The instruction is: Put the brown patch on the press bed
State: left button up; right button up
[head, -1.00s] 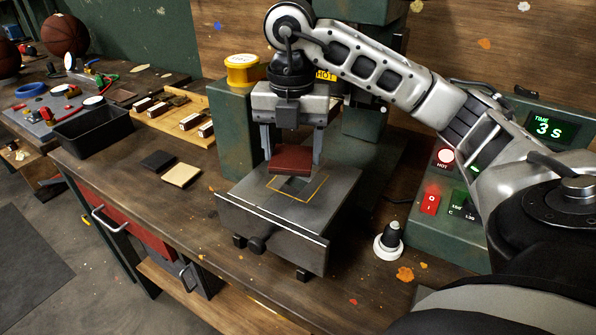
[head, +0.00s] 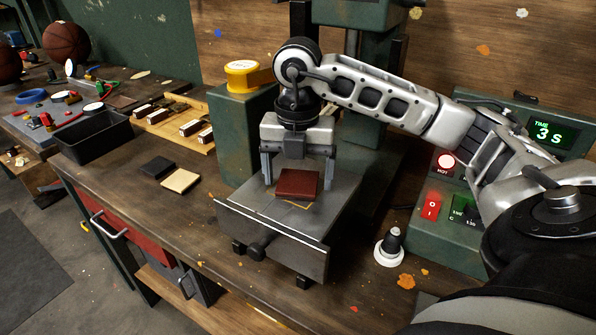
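The brown patch (head: 297,184) is a reddish-brown square that appears to lie flat on the grey press bed (head: 270,221). Part of the bed's yellow outline shows at the patch's front edge; the patch hides most of the rest. My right gripper (head: 298,183) is directly over the bed, pointing down. Its fingers are spread on either side of the patch, with a visible gap at each side. My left gripper is not in view.
A black patch (head: 157,163) and a tan patch (head: 180,181) lie on the bench to the left. A black bin (head: 92,136) and a wooden rack (head: 172,138) stand behind them. A black-and-white knobbed tool (head: 390,246) and the control box (head: 441,236) are at right.

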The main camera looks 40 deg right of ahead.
aim_at(299, 181)
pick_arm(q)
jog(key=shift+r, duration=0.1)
pick_arm(e)
jog(key=shift+r, duration=0.1)
jog(key=shift+r, duration=0.3)
pick_arm(q)
jog(key=p, duration=0.2)
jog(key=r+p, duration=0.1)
jog(key=p, duration=0.1)
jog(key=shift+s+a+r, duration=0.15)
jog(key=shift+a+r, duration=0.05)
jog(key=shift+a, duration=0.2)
pick_arm(e)
notch_tip(299, 181, up, 12)
jog(key=shift+f, duration=0.2)
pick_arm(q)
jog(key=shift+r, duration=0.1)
pick_arm(e)
jog(key=shift+f, duration=0.1)
